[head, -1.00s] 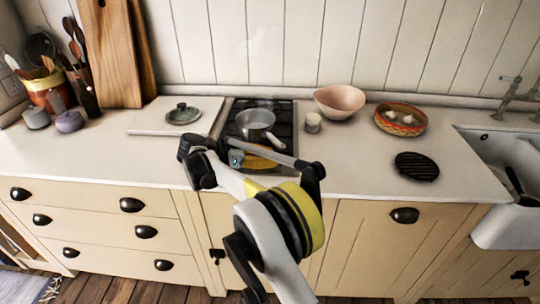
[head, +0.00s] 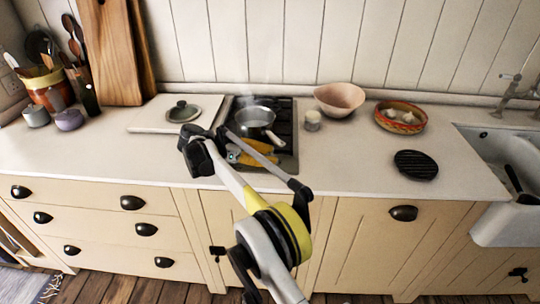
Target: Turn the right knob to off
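The black hob (head: 284,128) is set into the worktop at the centre, with a steel saucepan (head: 255,117) on it. The knobs cannot be made out; the front of the hob is largely behind my arm. My gripper (head: 234,154) seems to be over the front left part of the hob, in front of the saucepan, among yellow and grey parts. Its fingers are too small and covered to tell apart. I cannot tell whether it touches a knob.
A pink bowl (head: 340,99), a small jar (head: 312,120), a basket with garlic (head: 400,117) and a black trivet (head: 416,165) stand right of the hob. A lidded green dish (head: 184,112) sits on a white board at left. The sink (head: 500,160) is far right.

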